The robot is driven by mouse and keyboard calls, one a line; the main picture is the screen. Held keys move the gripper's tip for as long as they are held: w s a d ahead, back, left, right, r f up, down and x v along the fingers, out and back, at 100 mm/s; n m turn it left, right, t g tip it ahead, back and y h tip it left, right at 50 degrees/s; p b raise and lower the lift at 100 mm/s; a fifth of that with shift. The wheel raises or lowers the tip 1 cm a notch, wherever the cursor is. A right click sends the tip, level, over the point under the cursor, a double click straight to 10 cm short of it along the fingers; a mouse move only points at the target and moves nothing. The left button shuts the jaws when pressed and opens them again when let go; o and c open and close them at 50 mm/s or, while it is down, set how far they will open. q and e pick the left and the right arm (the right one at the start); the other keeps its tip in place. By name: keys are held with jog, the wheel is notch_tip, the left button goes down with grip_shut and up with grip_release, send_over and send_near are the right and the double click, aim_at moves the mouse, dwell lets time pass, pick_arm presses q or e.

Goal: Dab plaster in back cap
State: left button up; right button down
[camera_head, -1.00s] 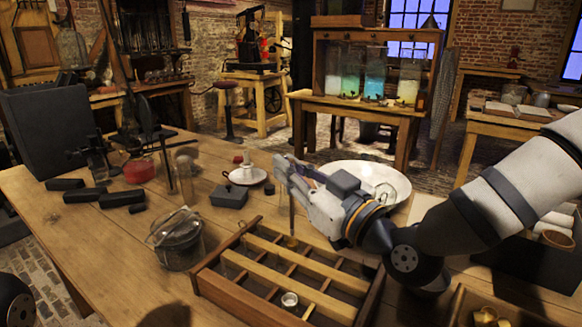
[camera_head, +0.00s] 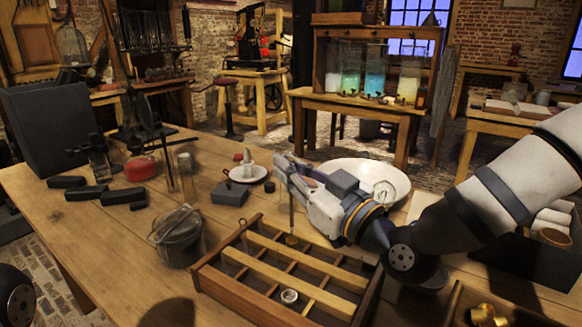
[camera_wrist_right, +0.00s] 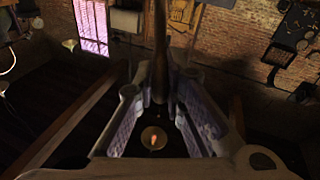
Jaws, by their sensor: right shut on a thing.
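My right gripper (camera_head: 284,172) is shut on a thin upright stick (camera_head: 291,212), over the wooden divided tray (camera_head: 238,300). The stick's lower end points down at the small brass-coloured back cap (camera_head: 292,241) in a rear part of the tray. I cannot tell whether it touches the cap. In the right wrist view the stick's brown handle (camera_wrist_right: 160,55) stands between the fingers, above a pale round thing with an orange spot. A silvery front cap (camera_head: 289,296) sits nearer, in the tray. My left gripper is out of view.
A dark pot with a wire handle (camera_head: 180,238) stands left of the tray. A grey block (camera_head: 229,194), a candle saucer (camera_head: 248,174) and a wide white bowl (camera_head: 345,168) stand behind. Dark bars (camera_head: 88,193) lie at the left. A box with brass pieces (camera_head: 484,314) is at the front right.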

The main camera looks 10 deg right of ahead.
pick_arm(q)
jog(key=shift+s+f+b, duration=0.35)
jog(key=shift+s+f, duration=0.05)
pick_arm(e)
jog(key=shift+f, duration=1.25)
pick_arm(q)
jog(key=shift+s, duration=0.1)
pick_arm(e)
jog(key=shift+f, duration=0.25)
dwell(0.8)
jog(key=shift+r+p, duration=1.25)
jog(key=shift+r, duration=1.65)
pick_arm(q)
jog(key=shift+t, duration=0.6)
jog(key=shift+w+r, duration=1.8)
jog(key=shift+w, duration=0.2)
pick_arm(e)
jog(key=shift+r, duration=0.95)
